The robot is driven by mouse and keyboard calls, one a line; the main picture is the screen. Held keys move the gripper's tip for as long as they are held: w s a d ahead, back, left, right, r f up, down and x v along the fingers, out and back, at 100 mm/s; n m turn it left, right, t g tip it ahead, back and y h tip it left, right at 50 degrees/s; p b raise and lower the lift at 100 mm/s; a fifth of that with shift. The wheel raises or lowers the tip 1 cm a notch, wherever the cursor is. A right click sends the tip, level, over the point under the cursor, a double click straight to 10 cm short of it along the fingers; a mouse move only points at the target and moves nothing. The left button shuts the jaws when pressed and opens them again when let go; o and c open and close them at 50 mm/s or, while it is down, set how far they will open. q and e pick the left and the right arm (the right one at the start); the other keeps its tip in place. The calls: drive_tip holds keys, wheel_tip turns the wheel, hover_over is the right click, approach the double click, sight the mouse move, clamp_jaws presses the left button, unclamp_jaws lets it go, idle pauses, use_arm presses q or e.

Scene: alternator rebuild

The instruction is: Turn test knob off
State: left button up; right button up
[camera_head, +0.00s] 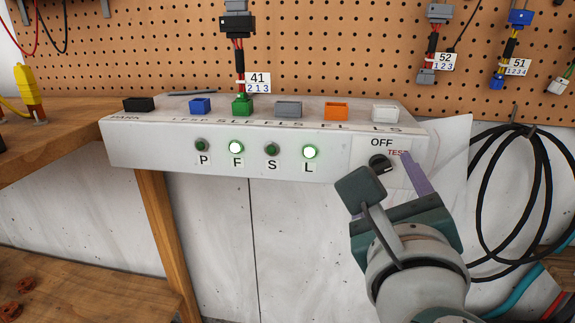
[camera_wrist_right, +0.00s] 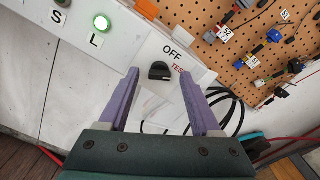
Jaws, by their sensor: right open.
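The test knob (camera_head: 379,163) is a small black rotary knob at the right end of the white test box's (camera_head: 150,147) front face. "OFF" is printed above it and "TEST" in red to its upper right. My right gripper (camera_head: 396,178) is open in front of the knob. In the right wrist view the knob (camera_wrist_right: 159,71) shows between the two purple fingers (camera_wrist_right: 158,75), apart from both as far as I can see. The knob's pale pointer mark seems turned toward "TEST". The F lamp (camera_head: 236,148) and L lamp (camera_head: 310,152) are lit. My left gripper is not in view.
The P lamp (camera_head: 201,145) and S lamp (camera_head: 271,149) look dark. Coloured sockets line the box top, with a plug tagged 41 in the green one (camera_head: 242,105). Black cables (camera_head: 520,190) hang at the right. A pegboard (camera_head: 340,50) with hanging connectors stands behind.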

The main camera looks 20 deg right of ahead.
clamp_jaws()
idle(0.4)
drive_tip(key=shift+r+n+p, duration=0.15)
drive_tip(key=shift+n+p, duration=1)
drive_tip(key=shift+n, duration=0.05)
drive_tip(key=n+p, duration=0.2)
drive_tip(key=shift+n, duration=0.3)
drive_tip(key=n+p, duration=0.2)
drive_tip(key=n, duration=0.1)
drive_tip(key=shift+n, duration=0.3)
drive_tip(key=shift+n+p, duration=0.7)
drive_tip(key=shift+n, duration=1.2)
